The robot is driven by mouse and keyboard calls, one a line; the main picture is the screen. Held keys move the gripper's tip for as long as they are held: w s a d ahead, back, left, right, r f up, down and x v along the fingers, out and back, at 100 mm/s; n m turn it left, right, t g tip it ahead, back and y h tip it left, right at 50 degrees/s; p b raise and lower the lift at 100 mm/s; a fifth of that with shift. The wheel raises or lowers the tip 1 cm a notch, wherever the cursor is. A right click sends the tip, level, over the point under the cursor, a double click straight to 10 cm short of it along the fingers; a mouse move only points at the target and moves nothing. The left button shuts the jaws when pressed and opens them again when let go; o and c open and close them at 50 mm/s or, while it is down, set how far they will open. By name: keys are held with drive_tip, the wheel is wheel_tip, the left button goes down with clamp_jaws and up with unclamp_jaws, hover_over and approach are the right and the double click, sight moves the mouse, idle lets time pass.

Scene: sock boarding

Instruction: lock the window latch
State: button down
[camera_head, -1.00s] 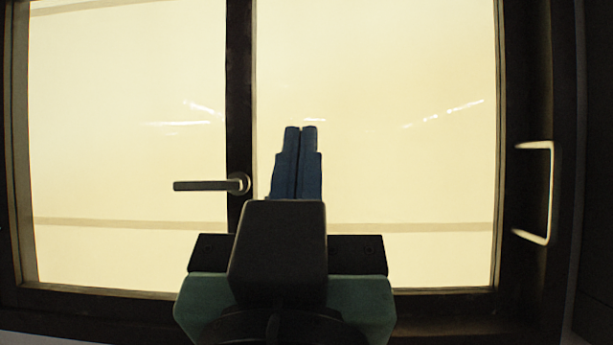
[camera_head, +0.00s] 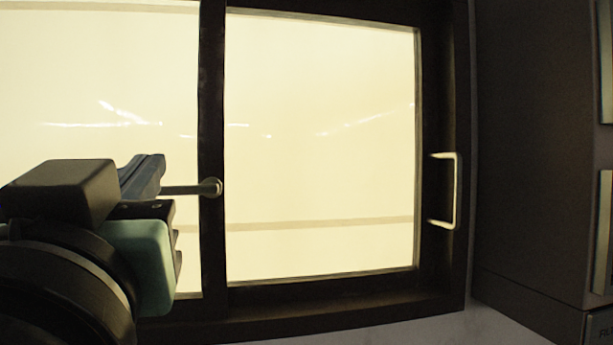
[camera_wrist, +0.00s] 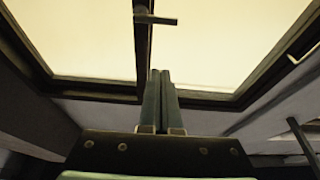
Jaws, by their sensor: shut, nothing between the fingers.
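The window latch (camera_head: 192,189) is a grey lever on the dark upright between the two panes. Its round pivot is on the upright and the lever lies level, pointing left. My gripper (camera_head: 150,165) is shut and empty, left of the upright in the head view. Its blue fingers overlap the lever's left end there, hiding it; I cannot tell whether they touch. In the wrist view the latch (camera_wrist: 157,19) shows near the top, and my shut fingers (camera_wrist: 163,75) appear below it with a visible gap in the picture.
The dark window frame (camera_head: 320,288) surrounds bright panes. A pale pull handle (camera_head: 455,190) sticks out from its right side. A dark cabinet (camera_head: 530,150) stands to the right. The area before the right pane is clear.

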wheel_tip(320, 180, up, 3)
drive_tip(key=p, duration=0.4)
hover_over(188, 189)
drive_tip(key=s, duration=0.3)
drive_tip(key=shift+w+a+f, duration=0.45)
drive_tip(key=shift+a+f, duration=0.15)
drive_tip(key=shift+f, duration=0.1)
drive_tip(key=shift+s+f+p, duration=0.1)
drive_tip(key=shift+f+p, duration=0.45)
drive_tip(key=shift+f, duration=0.75)
